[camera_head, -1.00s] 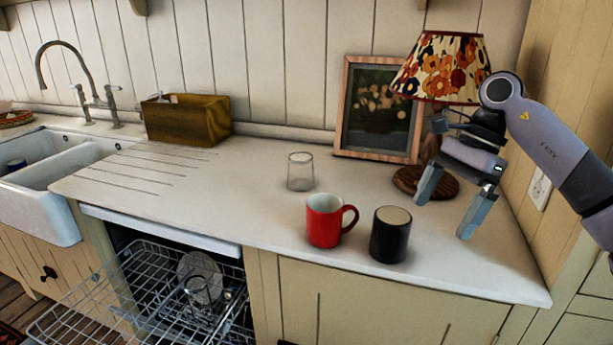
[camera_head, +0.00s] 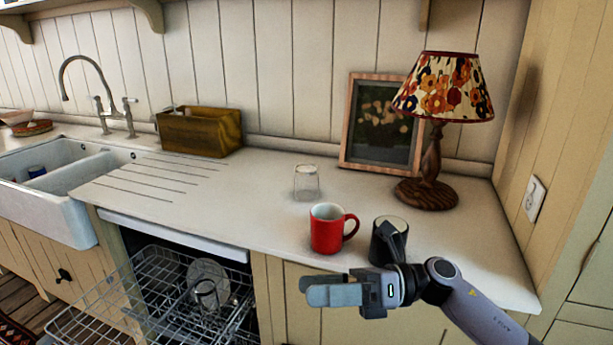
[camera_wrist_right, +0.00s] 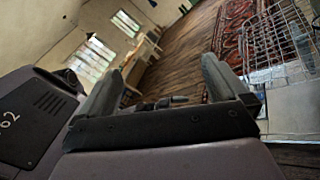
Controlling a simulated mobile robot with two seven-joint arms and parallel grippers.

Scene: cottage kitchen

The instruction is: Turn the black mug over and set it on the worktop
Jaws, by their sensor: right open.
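The black mug (camera_head: 379,250) stands on the worktop (camera_head: 240,205) near its front edge, right of the red mug. Its top shows a pale round face inside a dark rim; I cannot tell whether this is its inside or its base. My left gripper is out of view.
A red mug (camera_head: 326,232) stands close left of the black mug. A clear glass (camera_head: 306,183) is behind it. A lamp (camera_head: 430,195) and framed picture (camera_head: 382,125) stand at the back. The dishwasher rack (camera_head: 160,290) is pulled out below. The worktop's left middle is clear.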

